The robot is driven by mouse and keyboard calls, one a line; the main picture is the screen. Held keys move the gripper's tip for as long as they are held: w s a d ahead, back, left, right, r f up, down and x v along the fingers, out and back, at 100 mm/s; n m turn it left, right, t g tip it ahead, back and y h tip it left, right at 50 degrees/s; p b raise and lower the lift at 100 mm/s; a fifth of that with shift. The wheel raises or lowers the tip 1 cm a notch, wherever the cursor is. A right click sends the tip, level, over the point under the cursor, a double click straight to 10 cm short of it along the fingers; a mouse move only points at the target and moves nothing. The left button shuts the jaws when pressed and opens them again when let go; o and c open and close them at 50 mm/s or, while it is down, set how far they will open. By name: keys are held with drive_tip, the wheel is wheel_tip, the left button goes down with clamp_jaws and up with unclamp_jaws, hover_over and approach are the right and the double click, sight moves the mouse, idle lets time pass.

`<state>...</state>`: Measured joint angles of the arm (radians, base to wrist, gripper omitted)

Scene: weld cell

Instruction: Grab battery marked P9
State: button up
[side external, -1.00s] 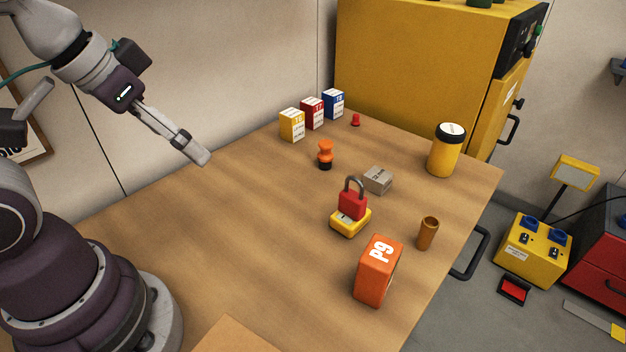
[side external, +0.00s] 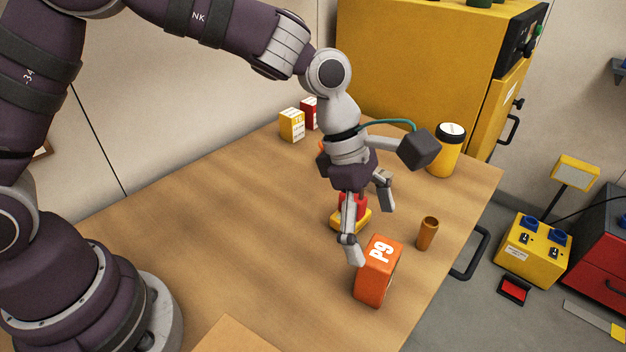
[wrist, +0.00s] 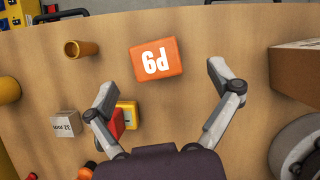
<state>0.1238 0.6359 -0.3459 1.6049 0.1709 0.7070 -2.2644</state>
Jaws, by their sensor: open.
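The orange battery marked P9 (side external: 375,278) stands upright on the table near its front right edge. In the wrist view the battery (wrist: 155,77) lies just beyond the fingertips, between their lines, with its label upside down. My gripper (side external: 372,232) is open and empty, pointing down above and behind the battery in the side view. In the wrist view my gripper (wrist: 162,80) has its fingers spread wider than the battery. The fingers do not appear to touch it.
A brown cup (side external: 428,233) stands right of the battery. A yellow canister (side external: 446,150) is farther back. A cardboard box (wrist: 297,72) is at the wrist view's right.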

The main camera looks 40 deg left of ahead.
sight(381, 251)
drive_tip(key=x, duration=0.7)
drive_tip(key=shift+w+a+f, duration=0.15)
drive_tip(key=shift+w+f, duration=0.05)
drive_tip(key=shift+r, duration=0.1)
drive_tip(key=c, duration=1.3)
